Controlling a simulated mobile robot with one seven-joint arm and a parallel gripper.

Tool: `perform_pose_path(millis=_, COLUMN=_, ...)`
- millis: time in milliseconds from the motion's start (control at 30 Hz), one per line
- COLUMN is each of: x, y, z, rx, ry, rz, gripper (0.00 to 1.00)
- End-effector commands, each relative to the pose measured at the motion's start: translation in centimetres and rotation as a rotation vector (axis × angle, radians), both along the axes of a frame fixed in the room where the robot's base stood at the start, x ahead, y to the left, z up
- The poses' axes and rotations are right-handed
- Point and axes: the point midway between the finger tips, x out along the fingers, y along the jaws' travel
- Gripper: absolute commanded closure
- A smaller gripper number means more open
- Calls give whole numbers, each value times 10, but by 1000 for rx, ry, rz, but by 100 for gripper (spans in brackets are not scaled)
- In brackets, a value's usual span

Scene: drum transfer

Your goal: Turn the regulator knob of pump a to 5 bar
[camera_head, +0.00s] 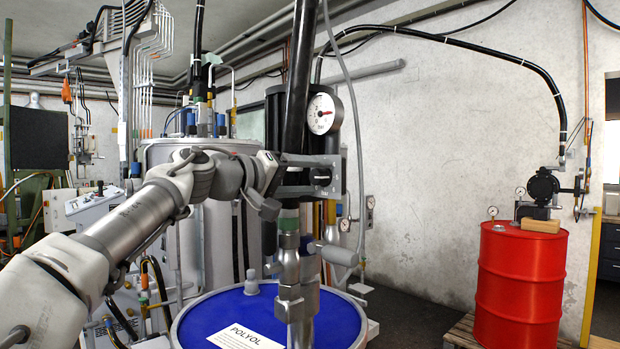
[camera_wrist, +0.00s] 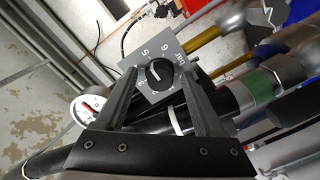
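The regulator knob (camera_wrist: 158,75) is a black round knob on a grey square plate (camera_wrist: 140,53) marked with numbers and "bar". In the head view the knob (camera_head: 320,177) sits on the pump above the blue POLYOL drum (camera_head: 205,318). My gripper (camera_wrist: 161,72) is open, with one finger on each side of the knob. Gaps show between fingers and knob. In the head view my gripper (camera_head: 300,176) reaches the regulator from the left.
A round white gauge (camera_head: 321,113) stands just above the regulator and shows in the wrist view (camera_wrist: 86,108). The thick pump pipe (camera_head: 297,80) rises beside it. A red drum (camera_head: 520,285) with another pump (camera_head: 541,188) stands at the right. Floor between the drums looks clear.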

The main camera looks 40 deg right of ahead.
Motion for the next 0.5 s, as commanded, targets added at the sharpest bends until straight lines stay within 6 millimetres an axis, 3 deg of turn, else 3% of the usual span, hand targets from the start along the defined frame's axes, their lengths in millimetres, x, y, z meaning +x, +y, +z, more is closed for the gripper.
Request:
perform_pose_path(millis=267, x=0, y=11, z=0, rx=-1, ry=1, rz=2, gripper=30)
perform_pose_path(millis=500, x=-3, y=61, z=3, rx=-3, ry=1, rz=5, gripper=30)
